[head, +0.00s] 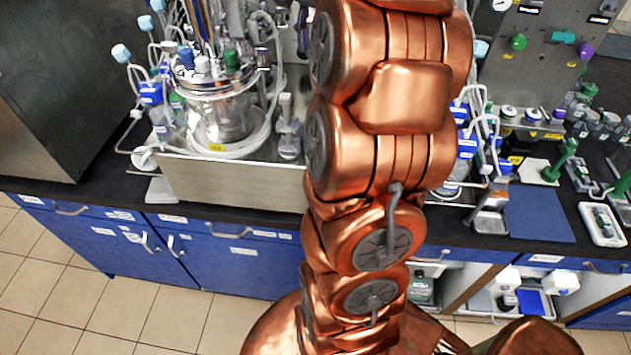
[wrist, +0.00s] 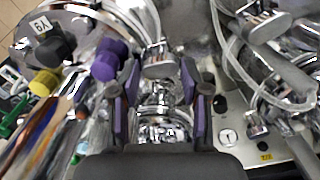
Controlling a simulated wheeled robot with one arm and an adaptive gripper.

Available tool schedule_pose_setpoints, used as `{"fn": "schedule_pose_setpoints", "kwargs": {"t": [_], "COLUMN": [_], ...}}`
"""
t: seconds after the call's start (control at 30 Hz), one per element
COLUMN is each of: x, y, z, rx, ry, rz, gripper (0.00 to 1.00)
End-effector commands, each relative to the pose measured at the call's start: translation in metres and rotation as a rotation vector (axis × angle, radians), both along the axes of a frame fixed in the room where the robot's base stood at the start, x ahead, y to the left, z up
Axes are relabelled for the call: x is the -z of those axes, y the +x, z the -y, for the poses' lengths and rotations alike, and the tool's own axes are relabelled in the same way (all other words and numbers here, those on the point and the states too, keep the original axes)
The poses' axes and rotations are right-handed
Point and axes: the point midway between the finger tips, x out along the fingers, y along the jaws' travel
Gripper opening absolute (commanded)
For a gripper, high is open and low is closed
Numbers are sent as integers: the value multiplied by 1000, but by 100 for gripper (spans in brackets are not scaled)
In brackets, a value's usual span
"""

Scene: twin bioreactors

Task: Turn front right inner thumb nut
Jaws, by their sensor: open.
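In the wrist view, a shiny metal thumb nut (wrist: 160,66) with a flat, rounded head sits upper centre, above a chrome stem and round fitting (wrist: 163,125). I cannot tell from the picture whether it is the front right inner one. My gripper (wrist: 159,88) is open, its purple-padded fingers on either side of the nut and stem. A gap shows on both sides, and nothing is clearly gripped. In the head view my copper arm covers the middle of the bench, hiding the gripper and the nut.
A glass-and-steel reactor (head: 222,118) stands in a steel tray (head: 235,182) on the left. In the wrist view, a purple knob (wrist: 109,58), a black knob (wrist: 54,44) and a yellow knob (wrist: 44,83) crowd the left; clear tubing (wrist: 238,75) and metal fittings crowd the right.

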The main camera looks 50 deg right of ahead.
Motion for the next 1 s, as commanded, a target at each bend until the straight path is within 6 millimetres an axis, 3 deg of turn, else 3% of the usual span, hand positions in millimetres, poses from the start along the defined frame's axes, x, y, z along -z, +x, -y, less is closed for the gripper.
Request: {"fn": "schedule_pose_setpoints", "kwargs": {"t": [0.6,1.0], "x": [-3,-29], "y": [1,2], "z": [0,0], "rx": [-226,-226], "ry": [-2,-5], "rz": [2,2], "gripper": [46,46]}}
